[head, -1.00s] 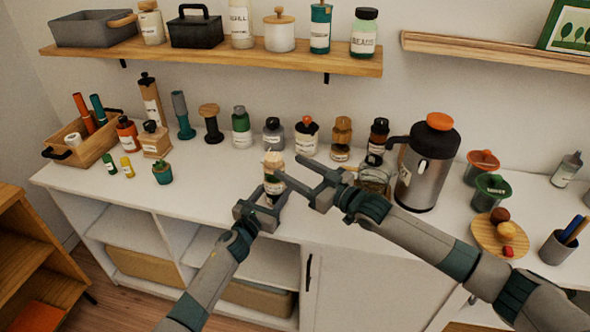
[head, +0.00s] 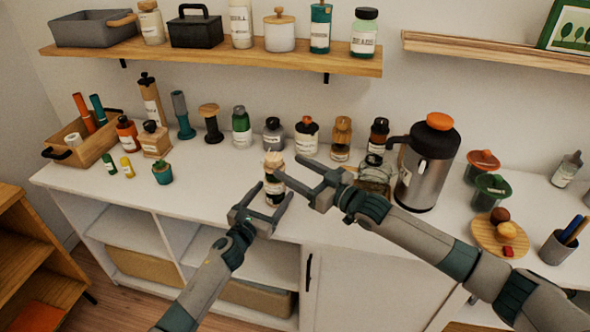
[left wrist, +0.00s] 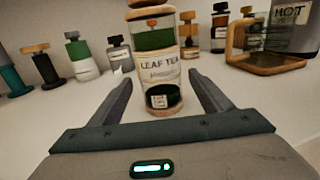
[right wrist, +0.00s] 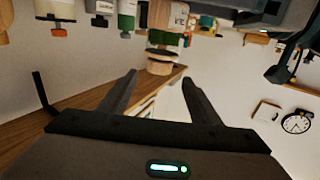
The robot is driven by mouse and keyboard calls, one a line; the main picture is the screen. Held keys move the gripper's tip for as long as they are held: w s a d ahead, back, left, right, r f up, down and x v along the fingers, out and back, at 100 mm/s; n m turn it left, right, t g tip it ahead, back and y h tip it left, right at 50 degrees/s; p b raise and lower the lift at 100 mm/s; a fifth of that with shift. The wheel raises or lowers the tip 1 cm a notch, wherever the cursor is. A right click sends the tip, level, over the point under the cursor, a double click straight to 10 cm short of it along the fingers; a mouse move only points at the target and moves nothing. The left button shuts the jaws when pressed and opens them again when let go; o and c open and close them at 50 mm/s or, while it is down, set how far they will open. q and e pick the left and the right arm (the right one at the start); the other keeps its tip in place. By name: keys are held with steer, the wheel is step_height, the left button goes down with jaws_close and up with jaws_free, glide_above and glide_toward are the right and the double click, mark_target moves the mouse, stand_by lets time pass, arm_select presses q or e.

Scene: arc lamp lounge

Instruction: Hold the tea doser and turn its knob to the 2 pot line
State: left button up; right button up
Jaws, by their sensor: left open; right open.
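The tea doser (head: 273,176) stands upright on the white counter near its front edge. It is a clear jar with a wooden top and a "LEAF TEA" label. In the left wrist view, the doser (left wrist: 160,62) stands ahead between the open fingers, with a green band above its label and dark contents below. My left gripper (head: 276,192) is open, low in front of the doser. My right gripper (head: 286,166) is open, its fingertips close to the doser's right side. In the upside-down right wrist view, the doser's wooden top (right wrist: 159,63) shows beyond the fingers. The 2 pot line cannot be read.
Several bottles and jars line the back of the counter. A steel flask (head: 425,170) and a glass jar (head: 374,176) stand right of the doser, behind my right forearm. A wooden caddy (head: 92,146) stands at the left.

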arm_select(q)
steer(key=v, duration=0.9)
steer(key=shift+s, duration=0.25)
